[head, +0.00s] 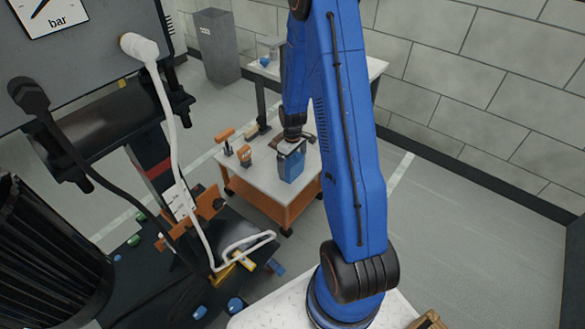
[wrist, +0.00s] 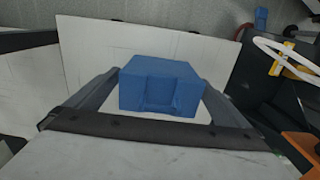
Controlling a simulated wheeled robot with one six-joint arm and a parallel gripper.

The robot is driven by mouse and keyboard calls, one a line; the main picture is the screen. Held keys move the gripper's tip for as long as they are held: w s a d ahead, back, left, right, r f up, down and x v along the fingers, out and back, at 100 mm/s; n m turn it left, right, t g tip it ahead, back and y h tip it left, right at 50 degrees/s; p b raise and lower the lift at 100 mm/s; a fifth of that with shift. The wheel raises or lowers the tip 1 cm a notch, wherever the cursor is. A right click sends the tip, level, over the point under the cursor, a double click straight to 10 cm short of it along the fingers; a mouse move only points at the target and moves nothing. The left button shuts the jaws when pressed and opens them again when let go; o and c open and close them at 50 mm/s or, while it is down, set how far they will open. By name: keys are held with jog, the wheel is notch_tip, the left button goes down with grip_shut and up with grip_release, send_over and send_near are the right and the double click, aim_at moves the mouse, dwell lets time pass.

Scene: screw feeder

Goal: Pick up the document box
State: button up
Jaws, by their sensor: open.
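The document box looks to be the blue box (head: 291,166) standing on the white top of a small orange cart (head: 262,183) in the head view. It also shows in the wrist view (wrist: 160,90), in the middle of the picture. My gripper (head: 293,143) is right over the box in the head view. In the wrist view my gripper (wrist: 160,76) is open, with one grey finger to the left and one to the right of the box. Whether either finger touches the box cannot be told.
Orange-handled tools (head: 244,154) lie on the cart left of the box. Behind stand a table (head: 345,69) and a grey bin (head: 216,48). A dark machine with a gauge (head: 50,15) and a white hose (head: 178,150) fills the left.

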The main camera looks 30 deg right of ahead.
jog(key=c, duration=1.3)
jog(key=shift+o, duration=0.2)
notch_tip(320, 180, up, 10)
